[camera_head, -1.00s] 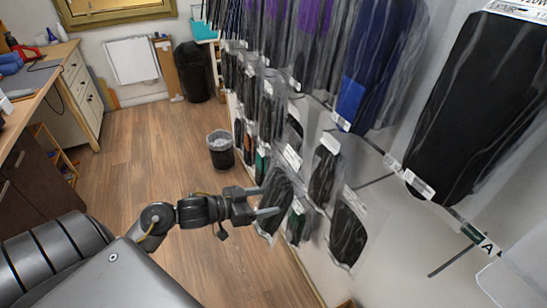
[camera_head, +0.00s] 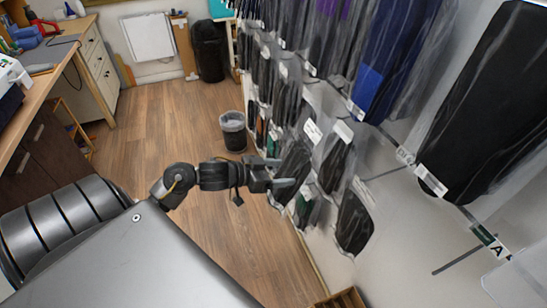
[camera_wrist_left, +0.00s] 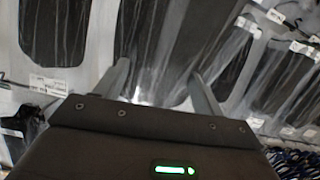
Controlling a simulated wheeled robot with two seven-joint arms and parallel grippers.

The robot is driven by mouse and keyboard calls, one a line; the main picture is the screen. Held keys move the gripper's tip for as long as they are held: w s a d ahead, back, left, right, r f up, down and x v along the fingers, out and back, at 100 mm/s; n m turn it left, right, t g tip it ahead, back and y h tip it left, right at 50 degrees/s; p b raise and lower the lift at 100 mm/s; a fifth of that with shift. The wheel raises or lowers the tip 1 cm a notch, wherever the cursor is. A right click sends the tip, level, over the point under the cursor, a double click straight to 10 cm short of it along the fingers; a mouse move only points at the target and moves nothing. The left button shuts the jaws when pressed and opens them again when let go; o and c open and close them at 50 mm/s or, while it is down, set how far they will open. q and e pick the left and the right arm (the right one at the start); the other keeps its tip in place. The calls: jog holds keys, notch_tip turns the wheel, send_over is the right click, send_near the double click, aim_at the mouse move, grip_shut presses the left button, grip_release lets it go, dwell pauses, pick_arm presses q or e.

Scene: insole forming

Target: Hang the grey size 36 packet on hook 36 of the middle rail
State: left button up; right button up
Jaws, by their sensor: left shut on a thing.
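My left gripper (camera_head: 287,172) is shut on a dark grey packet (camera_head: 296,157) in clear plastic, beside the packet wall. In the left wrist view, the packet (camera_wrist_left: 160,45) is between the two fingers (camera_wrist_left: 160,85). The number on its label is not readable. Other dark packets hang close to it: one just to the right (camera_head: 334,165), one lower right (camera_head: 355,222) and a small one below (camera_head: 305,208). A bare hook (camera_head: 388,173) sticks out further right. Hook numbers are too small to read. My right gripper is not in view.
Large black (camera_head: 490,100) and blue (camera_head: 385,75) packets hang above and to the right. Another bare hook (camera_head: 457,262) sticks out at lower right. A bin (camera_head: 233,132) stands on the open wooden floor. A workbench (camera_head: 50,75) is at the left.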

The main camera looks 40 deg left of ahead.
pick_arm(q)
jog(key=shift+r+b+x, duration=0.2)
jog(key=shift+b+x, duration=0.3)
jog(key=shift+x, duration=0.6)
jog(key=shift+w+d+f+b, duration=0.1)
jog(key=shift+w+d+b, duration=0.3)
jog(key=shift+w, duration=0.35)
jog(key=shift+w+d+b, duration=0.4)
jog(key=shift+w+d, duration=0.05)
jog(key=shift+w, duration=0.25)
jog(key=shift+w+d+f, duration=0.35)
jog(key=shift+w, duration=0.2)
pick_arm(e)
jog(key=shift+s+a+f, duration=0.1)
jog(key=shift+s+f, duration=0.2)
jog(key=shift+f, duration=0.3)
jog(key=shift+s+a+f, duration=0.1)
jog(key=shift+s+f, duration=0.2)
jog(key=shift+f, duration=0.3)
pick_arm(q)
jog(key=shift+f, duration=0.1)
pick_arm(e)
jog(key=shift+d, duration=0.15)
pick_arm(q)
jog(key=o, duration=1.1)
jog(key=shift+c, duration=0.2)
